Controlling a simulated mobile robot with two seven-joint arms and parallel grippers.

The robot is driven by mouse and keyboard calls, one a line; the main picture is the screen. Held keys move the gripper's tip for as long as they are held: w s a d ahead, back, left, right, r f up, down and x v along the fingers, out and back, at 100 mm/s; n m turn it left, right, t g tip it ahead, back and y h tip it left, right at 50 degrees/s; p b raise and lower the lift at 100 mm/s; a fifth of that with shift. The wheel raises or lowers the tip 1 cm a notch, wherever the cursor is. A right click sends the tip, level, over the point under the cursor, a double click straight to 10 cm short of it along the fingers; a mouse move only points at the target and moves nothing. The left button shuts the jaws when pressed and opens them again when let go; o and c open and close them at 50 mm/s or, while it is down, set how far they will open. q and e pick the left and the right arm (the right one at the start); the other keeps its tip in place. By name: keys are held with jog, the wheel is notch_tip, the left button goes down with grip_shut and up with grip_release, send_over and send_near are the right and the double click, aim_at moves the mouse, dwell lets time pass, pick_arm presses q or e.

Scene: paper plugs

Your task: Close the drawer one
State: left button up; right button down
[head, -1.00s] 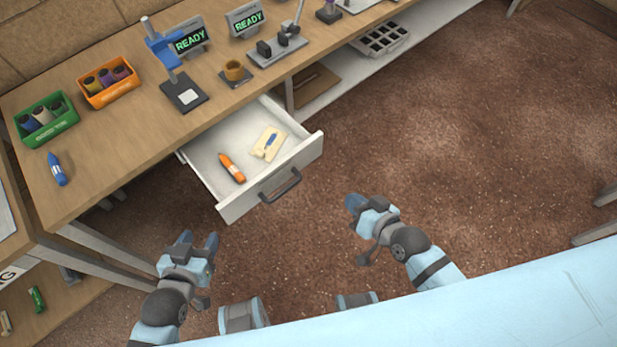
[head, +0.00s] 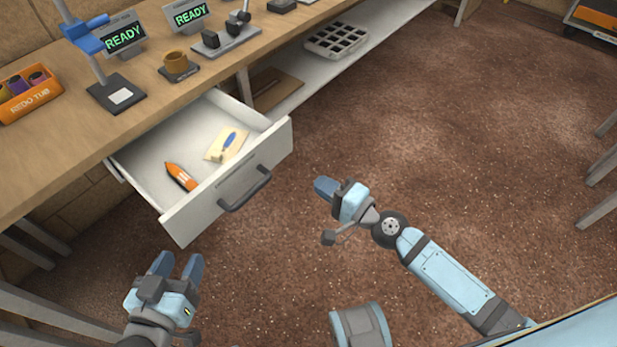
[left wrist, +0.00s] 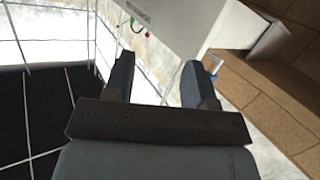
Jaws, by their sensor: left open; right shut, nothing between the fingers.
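The white drawer (head: 228,187) under the workbench is pulled out, with its dark handle (head: 245,188) on the front face. Inside it lie an orange marker-like item (head: 181,177) and a pale card with a blue item on it (head: 227,143). My left gripper (head: 177,265) is open and empty, below and in front of the drawer's left corner, apart from it. Its fingers also show open in the left wrist view (left wrist: 160,82). My right gripper (head: 325,188) is shut and empty, to the right of the handle and apart from it.
A lower shelf (head: 300,75) holds a grey tray (head: 336,40). Bench legs stand at the lower left.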

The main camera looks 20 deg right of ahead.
aim_at(273, 152)
jog(key=p+x, duration=0.1)
jog(key=x, duration=1)
jog(key=shift+w+a, duration=0.1)
jog(key=shift+w, duration=0.05)
pick_arm(q)
jog(key=shift+s+a+f+g+y+p, duration=0.1)
jog(key=shift+s+a+f+g+y, duration=0.15)
jog(key=shift+f, duration=0.3)
jog(key=shift+s+a+f+g+y+p, duration=0.1)
jog(key=shift+s+a+f+g+y, duration=0.05)
jog(key=shift+a+f+g, duration=0.3)
jog(key=shift+s+a+f+g+y+p, duration=0.1)
jog(key=shift+s+a+f+g+y, duration=0.1)
jog(key=shift+f, duration=0.4)
pick_arm(e)
jog(key=shift+w+a, duration=0.45)
jog(key=shift+w, duration=0.1)
pick_arm(q)
jog(key=shift+f, duration=0.1)
pick_arm(e)
jog(key=shift+w, duration=0.15)
